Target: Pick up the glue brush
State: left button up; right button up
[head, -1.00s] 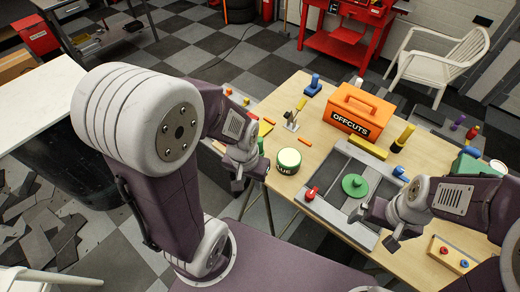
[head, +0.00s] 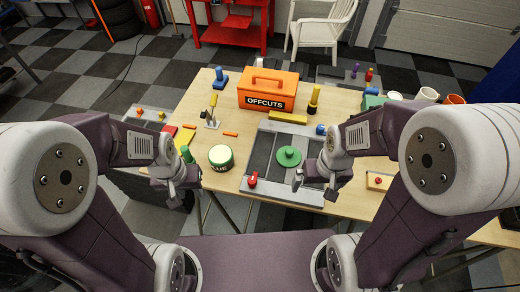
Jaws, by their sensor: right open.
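A small upright tool with a yellow top (head: 213,99), possibly the glue brush, stands in a grey holder (head: 211,118) left of the orange box. Another upright yellow piece with a dark base (head: 314,98) stands right of that box; I cannot tell whether it is a brush. A round green glue pot (head: 221,158) with a pale lid sits near the table's front left. My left gripper (head: 174,198) hangs by the table's left front edge, apart from these things; its jaw opening is unclear. My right gripper (head: 314,187) is open and empty by the grey tray's right front.
The orange OFFCUTS box (head: 268,90) stands at the back. The grey tray (head: 262,187) holds a green disc (head: 289,157) and a red-knobbed piece (head: 252,180). Small orange and yellow pieces lie at the left. Mugs (head: 428,95) stand at the right. Bare wood surrounds the glue pot.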

aim_at(190, 160)
jog(key=j+z, duration=0.5)
jog(key=k+j+z, duration=0.1)
jog(key=j+z, duration=0.4)
